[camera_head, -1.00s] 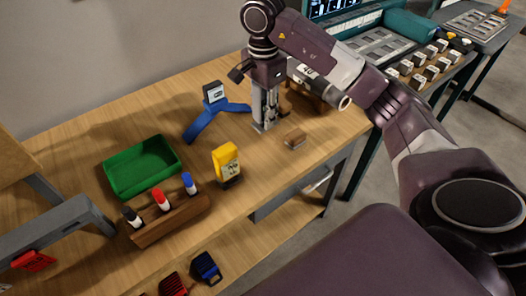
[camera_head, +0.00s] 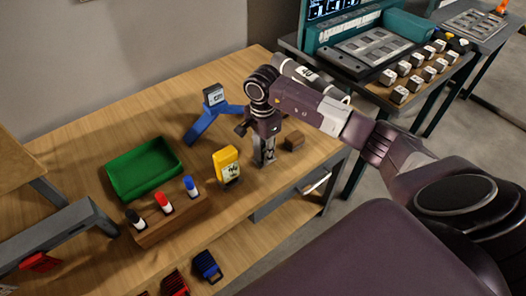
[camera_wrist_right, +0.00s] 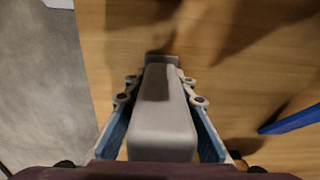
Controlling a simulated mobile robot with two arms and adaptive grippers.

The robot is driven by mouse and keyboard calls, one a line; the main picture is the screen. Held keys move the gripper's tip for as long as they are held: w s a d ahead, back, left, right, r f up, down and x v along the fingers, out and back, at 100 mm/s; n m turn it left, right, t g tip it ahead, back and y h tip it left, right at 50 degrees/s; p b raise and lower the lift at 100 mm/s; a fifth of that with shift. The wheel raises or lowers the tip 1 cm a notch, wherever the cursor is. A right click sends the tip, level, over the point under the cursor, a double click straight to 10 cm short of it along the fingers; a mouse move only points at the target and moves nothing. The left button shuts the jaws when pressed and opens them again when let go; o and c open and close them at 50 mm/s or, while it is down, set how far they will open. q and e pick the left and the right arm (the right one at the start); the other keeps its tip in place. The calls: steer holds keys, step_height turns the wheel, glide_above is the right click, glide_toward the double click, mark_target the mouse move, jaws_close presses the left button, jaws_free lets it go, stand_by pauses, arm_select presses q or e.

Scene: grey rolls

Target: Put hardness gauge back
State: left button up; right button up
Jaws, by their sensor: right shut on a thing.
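My right gripper (camera_head: 265,158) is shut on a grey, rounded block-like thing, seemingly the hardness gauge, which shows in the right wrist view (camera_wrist_right: 163,115) between the two blue-lined fingers. The gripper points down over the wooden bench, just right of a yellow device (camera_head: 226,160) with a small label and a dark base. A small brown block (camera_head: 294,140) lies right of the gripper. Whether the held thing touches the bench I cannot tell. My left gripper is out of view.
On the bench (camera_head: 90,125) are a blue stand (camera_head: 207,126) with a small display, a green tray (camera_head: 145,167) and a wooden rack (camera_head: 170,222) with three markers. A roll with a label (camera_head: 308,73) is partly behind my arm. The back left is clear.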

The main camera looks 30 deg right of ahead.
steer(key=o, duration=0.6)
steer(key=shift+f, duration=0.1)
steer(key=o, duration=0.5)
steer(key=shift+r, duration=0.25)
steer(key=shift+w+r, duration=0.1)
steer(key=shift+r, duration=0.2)
step_height(320, 180, up, 11)
steer(key=b, duration=0.2)
steer(key=shift+r+b, duration=0.15)
steer(key=shift+b, duration=0.2)
